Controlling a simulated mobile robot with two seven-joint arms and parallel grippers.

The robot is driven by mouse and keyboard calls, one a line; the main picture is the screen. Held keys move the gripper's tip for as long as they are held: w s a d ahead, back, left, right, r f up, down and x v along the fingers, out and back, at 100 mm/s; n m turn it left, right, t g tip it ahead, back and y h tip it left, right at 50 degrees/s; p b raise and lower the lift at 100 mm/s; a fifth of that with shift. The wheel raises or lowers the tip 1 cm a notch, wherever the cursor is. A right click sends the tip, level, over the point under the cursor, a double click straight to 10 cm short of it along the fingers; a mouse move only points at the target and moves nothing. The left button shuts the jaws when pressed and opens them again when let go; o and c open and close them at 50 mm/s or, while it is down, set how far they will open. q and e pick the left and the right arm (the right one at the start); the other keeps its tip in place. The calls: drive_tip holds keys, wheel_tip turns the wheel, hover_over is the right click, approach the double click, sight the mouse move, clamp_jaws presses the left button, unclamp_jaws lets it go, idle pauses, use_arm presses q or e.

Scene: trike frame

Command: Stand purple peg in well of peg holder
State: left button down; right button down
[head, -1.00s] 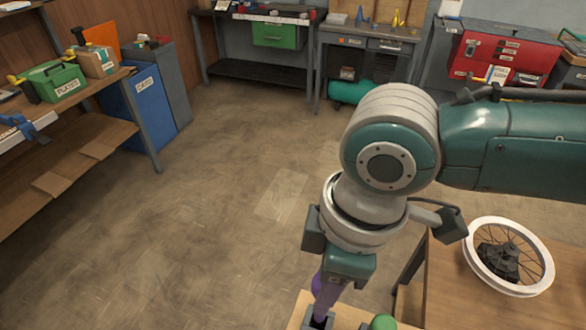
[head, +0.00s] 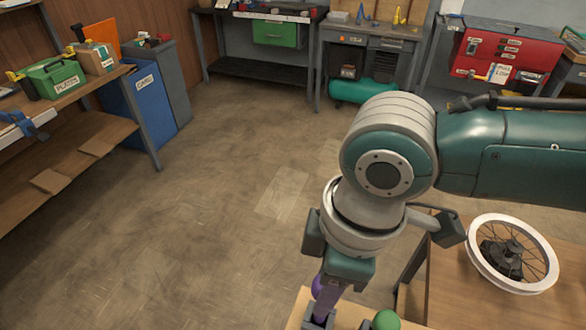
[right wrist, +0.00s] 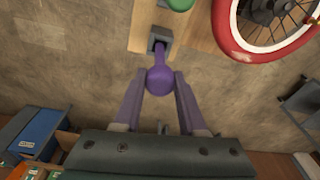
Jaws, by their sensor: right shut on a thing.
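The purple peg (right wrist: 160,80) has a round knob and a shaft. My right gripper (right wrist: 160,84) is shut on the knob, one finger on each side. The shaft runs from the knob to the square grey well (right wrist: 159,36) of the peg holder, and its end appears to be inside the mouth. How deep it sits I cannot tell. In the head view the right gripper (head: 324,294) is low at the bottom edge and partly hides the peg. The wooden peg holder (head: 349,314) is cut off by the frame. My left gripper is not in view.
A green knob (head: 386,320) stands on the holder right of the well. A spoked wheel (head: 512,254) lies on the wooden table (head: 450,295) to the right. A shelf with boxes is far left; open floor (head: 210,210) lies between.

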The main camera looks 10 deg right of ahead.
drive_tip(key=shift+f+b, duration=0.85)
drive_tip(key=shift+f, duration=0.4)
drive_tip(key=shift+f+b, duration=0.75)
drive_tip(key=shift+f, duration=0.3)
drive_tip(key=shift+c, duration=2)
unclamp_jaws()
drive_tip(key=r, duration=0.6)
drive_tip(key=d+r+p, duration=0.1)
drive_tip(key=r, duration=0.3)
drive_tip(key=shift+s+d, duration=0.1)
drive_tip(key=shift+s, duration=0.05)
